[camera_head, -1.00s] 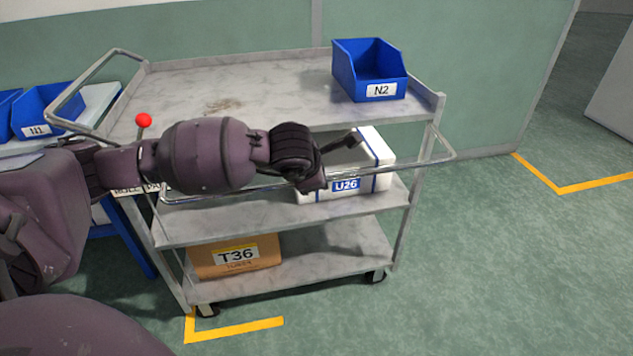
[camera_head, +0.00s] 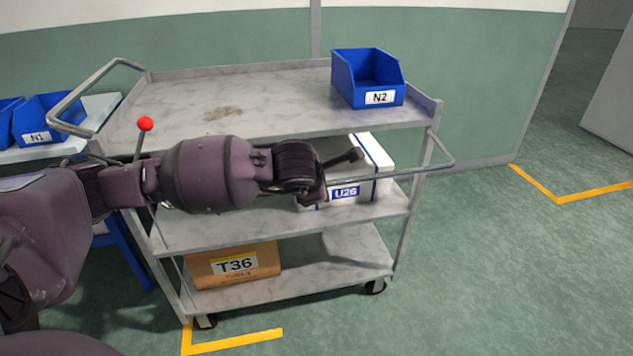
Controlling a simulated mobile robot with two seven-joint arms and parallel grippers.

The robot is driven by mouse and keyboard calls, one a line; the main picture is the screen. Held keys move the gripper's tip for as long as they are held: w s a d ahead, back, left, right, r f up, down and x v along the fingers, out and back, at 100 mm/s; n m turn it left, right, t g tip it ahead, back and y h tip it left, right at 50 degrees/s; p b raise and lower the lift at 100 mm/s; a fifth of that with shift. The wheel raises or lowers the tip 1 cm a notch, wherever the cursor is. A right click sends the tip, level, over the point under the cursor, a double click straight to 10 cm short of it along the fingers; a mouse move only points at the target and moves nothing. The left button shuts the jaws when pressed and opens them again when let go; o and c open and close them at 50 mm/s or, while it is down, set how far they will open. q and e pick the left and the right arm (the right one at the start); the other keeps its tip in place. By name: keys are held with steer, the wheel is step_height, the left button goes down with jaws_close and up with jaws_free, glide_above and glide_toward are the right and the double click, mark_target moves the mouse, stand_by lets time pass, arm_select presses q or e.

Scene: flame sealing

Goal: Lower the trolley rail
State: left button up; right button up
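The trolley (camera_head: 180,110) is a grey metal cart with three shelves. Its rail (camera_head: 412,172) is a bent metal tube standing out along the near side, below the top shelf. The rail's right end and corner show; its left stretch is hidden behind my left arm. My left gripper (camera_head: 341,176) is at the middle of the rail, its fingers spread, one above the tube and one below on the left. Contact cannot be told. A lever with a red ball knob (camera_head: 145,123) stands at the trolley's left end. My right gripper is out of view.
A blue bin N2 (camera_head: 378,98) stands on the top shelf. A white box U26 (camera_head: 378,160) is on the middle shelf behind the gripper, a carton T36 (camera_head: 234,266) on the bottom one. Blue bin N1 (camera_head: 38,137) is at left. The floor at right is clear.

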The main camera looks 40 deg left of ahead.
arm_select(q)
steer(key=o, duration=0.3)
steer(key=shift+s+d+f, duration=0.15)
steer(key=shift+d+f, duration=0.05)
steer(key=shift+f, duration=0.45)
steer(key=shift+a+r, duration=0.25)
steer(key=shift+r, duration=0.2)
steer(key=p+v, duration=0.3)
steer(key=v, duration=0.7)
steer(key=shift+r, duration=0.3)
steer(key=shift+d, duration=0.1)
steer(key=shift+d, duration=0.1)
